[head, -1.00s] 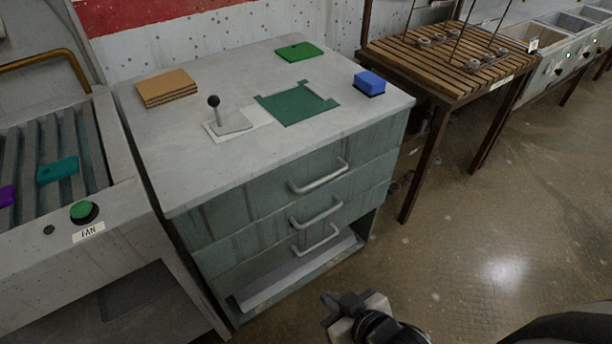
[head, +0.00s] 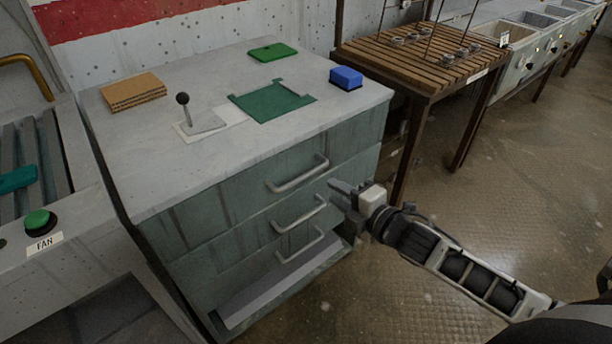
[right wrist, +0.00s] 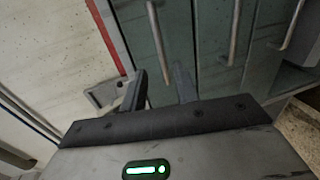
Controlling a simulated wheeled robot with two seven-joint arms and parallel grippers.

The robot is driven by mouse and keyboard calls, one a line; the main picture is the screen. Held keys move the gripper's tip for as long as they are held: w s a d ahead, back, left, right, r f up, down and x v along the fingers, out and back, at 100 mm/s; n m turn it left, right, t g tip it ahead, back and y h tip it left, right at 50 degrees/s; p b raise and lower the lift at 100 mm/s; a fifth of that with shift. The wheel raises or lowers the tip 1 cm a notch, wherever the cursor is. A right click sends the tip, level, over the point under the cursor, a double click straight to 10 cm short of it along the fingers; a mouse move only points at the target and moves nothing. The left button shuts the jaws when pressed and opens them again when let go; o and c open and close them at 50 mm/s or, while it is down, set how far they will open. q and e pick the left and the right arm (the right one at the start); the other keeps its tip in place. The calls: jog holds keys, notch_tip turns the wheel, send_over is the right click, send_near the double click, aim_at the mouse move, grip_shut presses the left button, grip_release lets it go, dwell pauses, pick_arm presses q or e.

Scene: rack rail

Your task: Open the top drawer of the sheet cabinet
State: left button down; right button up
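The sheet cabinet (head: 232,165) is a grey-green unit with a pale top. Three bar handles are stacked on its front. The top drawer's handle (head: 298,178) is uppermost, and the drawer front looks flush. The same handle shows in the right wrist view (right wrist: 157,45), beyond the fingers. My right gripper (head: 336,193) is just right of the handles, in front of the cabinet and below and right of the top handle. In the right wrist view its two fingers (right wrist: 160,82) are apart with nothing between them. My left gripper is not in view.
The middle handle (head: 300,216) and lowest handle (head: 300,246) are close to my right gripper. A pale ledge (head: 270,292) shows at the cabinet's bottom. A slatted wooden table (head: 425,62) stands to the right, and a fan-labelled bench (head: 85,205) to the left. Open floor lies in front.

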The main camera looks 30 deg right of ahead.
aim_at(306, 173)
jog(key=x, duration=1.1)
jog(key=shift+b, duration=0.3)
grip_shut()
